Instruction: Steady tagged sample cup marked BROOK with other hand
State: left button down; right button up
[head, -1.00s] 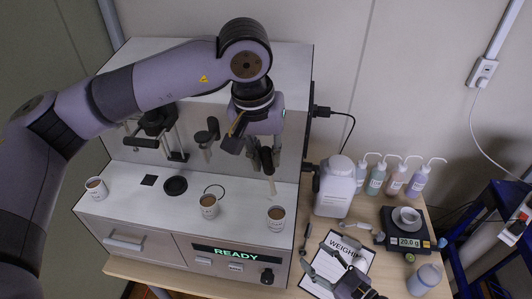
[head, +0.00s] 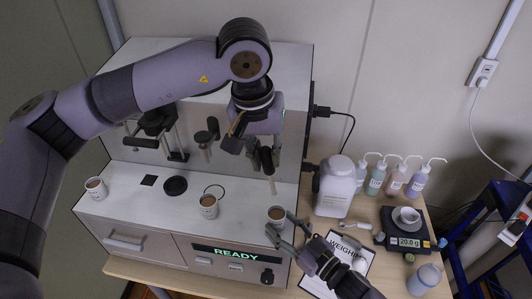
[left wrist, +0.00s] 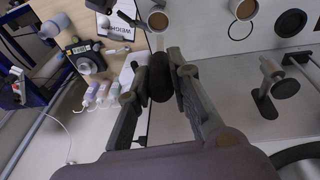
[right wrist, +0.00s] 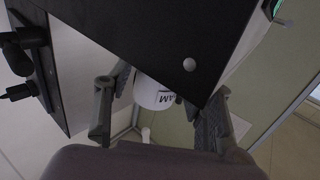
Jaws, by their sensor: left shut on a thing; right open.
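Three white sample cups with brown contents stand on the analyser ledge: a left cup (head: 96,189), a middle cup (head: 209,206) and a right cup (head: 277,215). I cannot read BROOK on any of them. My left gripper (head: 262,158) is shut on a dark-handled tool (left wrist: 160,80), whose pale shaft (head: 271,186) points down above the right cup. My right gripper (head: 279,233) is open at the right cup, its fingers on either side. In the right wrist view, this cup (right wrist: 152,92) shows between the fingers with partial lettering; contact is unclear.
The analyser (head: 140,207) has a READY display (head: 235,254). To its right are a white jug (head: 337,190), several wash bottles (head: 396,180), a clipboard (head: 322,285) and a scale (head: 408,241) holding a bowl. The ledge between the left and middle cups holds a dark round recess (head: 175,186).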

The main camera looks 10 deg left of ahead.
jog(key=shift+x, duration=1.1)
jog(key=shift+c, duration=0.6)
jog(key=c, duration=0.8)
jog(key=shift+c, duration=0.9)
